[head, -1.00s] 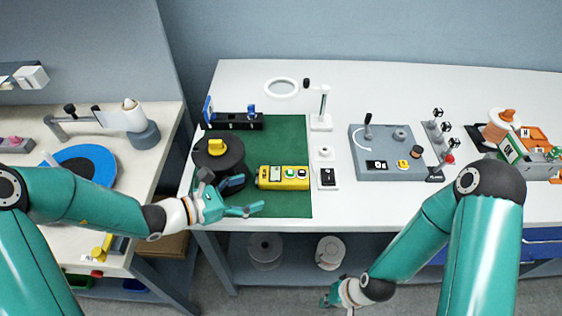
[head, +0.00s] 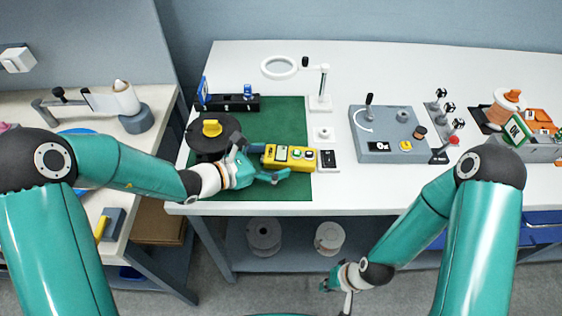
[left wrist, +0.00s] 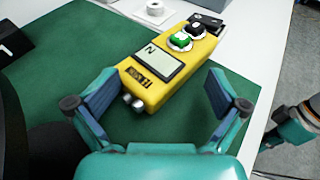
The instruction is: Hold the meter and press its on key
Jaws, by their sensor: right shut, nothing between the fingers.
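The yellow meter (head: 270,161) lies on the green mat (head: 290,193). My left gripper (head: 273,164) is open at the meter's left end, with one finger on each side of that end and gaps to both pads. My right gripper (head: 343,290) is shut and empty, low in front of the table, far from the meter.
A black spool with a yellow knob (head: 211,128) stands left of the meter, close to my left arm. A black switch (head: 328,158) on a white plate lies just right of the meter. A grey control box (head: 385,147) stands further right. The mat's front is clear.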

